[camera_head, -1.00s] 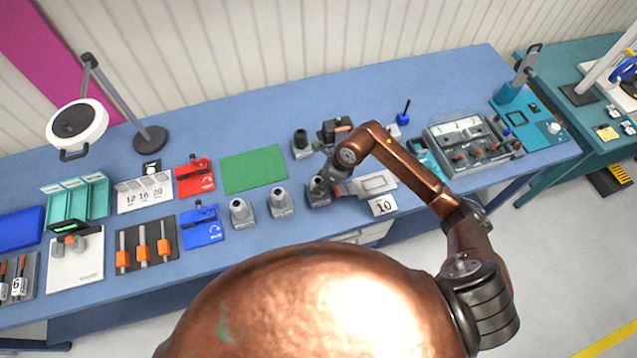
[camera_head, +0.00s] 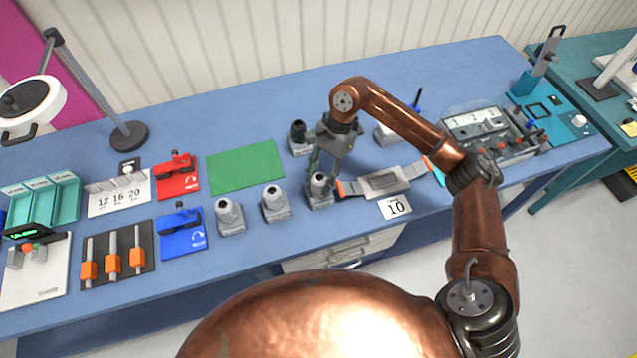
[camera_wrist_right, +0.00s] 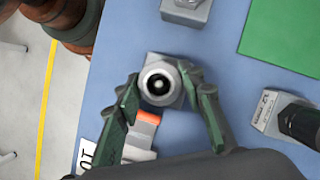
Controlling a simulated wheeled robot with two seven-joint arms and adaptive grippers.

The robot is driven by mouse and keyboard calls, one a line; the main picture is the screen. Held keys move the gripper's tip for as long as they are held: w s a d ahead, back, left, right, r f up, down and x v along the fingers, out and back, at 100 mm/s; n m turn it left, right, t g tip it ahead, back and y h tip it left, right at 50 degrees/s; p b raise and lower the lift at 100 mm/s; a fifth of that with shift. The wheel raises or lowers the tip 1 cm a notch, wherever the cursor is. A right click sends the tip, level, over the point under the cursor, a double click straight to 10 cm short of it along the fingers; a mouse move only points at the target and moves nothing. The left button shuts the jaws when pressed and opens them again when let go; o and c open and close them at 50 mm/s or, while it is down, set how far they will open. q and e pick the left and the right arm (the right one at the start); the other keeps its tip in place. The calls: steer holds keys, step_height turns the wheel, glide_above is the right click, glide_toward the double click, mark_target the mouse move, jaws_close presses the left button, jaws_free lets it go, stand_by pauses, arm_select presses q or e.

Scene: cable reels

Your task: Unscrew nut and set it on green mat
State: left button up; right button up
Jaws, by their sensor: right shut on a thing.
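The nut (camera_head: 319,179) is a small grey round piece on top of a grey fitting (camera_head: 320,200) at the table's front. In the right wrist view the nut (camera_wrist_right: 160,83) shows from above as a pale ring around a dark hole with a bright centre. My right gripper (camera_head: 318,172) comes down over it with its green fingers on either side, shut on the nut. In the wrist view its lower parts hide nothing of the ring. The green mat (camera_head: 246,166) lies flat and bare to the left and behind. My left gripper is out of view.
Two grey fittings (camera_head: 275,203) (camera_head: 229,216) stand to the left. A dark-topped fitting (camera_head: 299,137) stands behind the gripper. Red (camera_head: 178,177) and blue (camera_head: 182,235) stations lie left of the mat.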

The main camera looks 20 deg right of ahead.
steer(key=n+g+h+b, duration=0.1)
steer(key=n+b, duration=0.2)
steer(key=b, duration=0.1)
steer(key=f+n+h+b, duration=0.1)
steer(key=n+b, duration=0.2)
steer(key=shift+s+n+g+b, duration=0.1)
steer(key=shift+n+g+b, duration=0.2)
steer(key=shift+g+b, duration=0.1)
steer(key=shift+r+n+h, duration=0.15)
steer(key=shift+n+h, duration=0.15)
steer(key=shift+n, duration=0.1)
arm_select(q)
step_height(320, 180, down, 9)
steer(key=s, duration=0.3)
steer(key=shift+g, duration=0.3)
arm_select(e)
steer(key=shift+r+n, duration=0.2)
steer(key=shift+n, duration=0.3)
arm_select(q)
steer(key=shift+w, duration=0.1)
arm_select(e)
steer(key=o, duration=1)
steer(key=shift+s+r, duration=0.1)
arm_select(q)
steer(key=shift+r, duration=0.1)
